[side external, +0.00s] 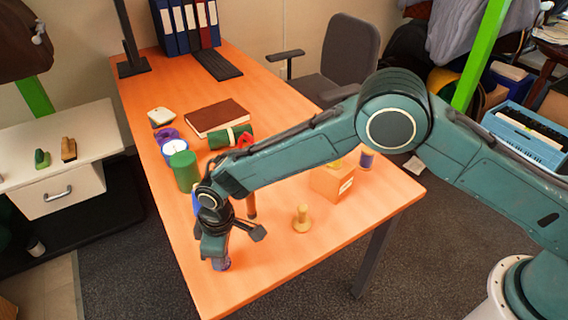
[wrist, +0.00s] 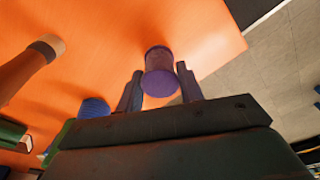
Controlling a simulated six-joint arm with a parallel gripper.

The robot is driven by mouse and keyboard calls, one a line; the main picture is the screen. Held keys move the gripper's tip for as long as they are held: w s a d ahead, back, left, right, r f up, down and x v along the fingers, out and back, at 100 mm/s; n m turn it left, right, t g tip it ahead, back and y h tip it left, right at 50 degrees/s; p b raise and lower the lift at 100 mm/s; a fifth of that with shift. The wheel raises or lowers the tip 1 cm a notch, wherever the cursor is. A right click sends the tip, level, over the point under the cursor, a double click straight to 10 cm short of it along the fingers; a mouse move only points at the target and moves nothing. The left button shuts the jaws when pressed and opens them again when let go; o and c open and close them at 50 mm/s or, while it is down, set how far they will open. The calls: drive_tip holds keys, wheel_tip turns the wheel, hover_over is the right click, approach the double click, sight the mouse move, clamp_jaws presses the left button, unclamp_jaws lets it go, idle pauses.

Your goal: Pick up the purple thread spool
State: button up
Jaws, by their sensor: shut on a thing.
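The purple thread spool (wrist: 160,72) is a small upright-looking cylinder between my two fingers in the wrist view. My gripper (wrist: 160,75) is shut on it, with one finger on each side. In the side external view the spool (side external: 222,264) shows just below my gripper (side external: 219,253), near the table's front left edge. The gripper hides its upper part. I cannot tell whether its base touches the table.
The orange table (side external: 262,277) has a wooden peg (side external: 301,219), a box (side external: 331,184) and another dark spool (side external: 366,158) to the right. A green cylinder (side external: 184,172), purple ring (side external: 167,134) and brown book (side external: 217,117) stand farther back. The front middle is clear.

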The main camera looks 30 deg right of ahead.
wheel_tip(320, 180, up, 19)
idle(0.5)
idle(0.5)
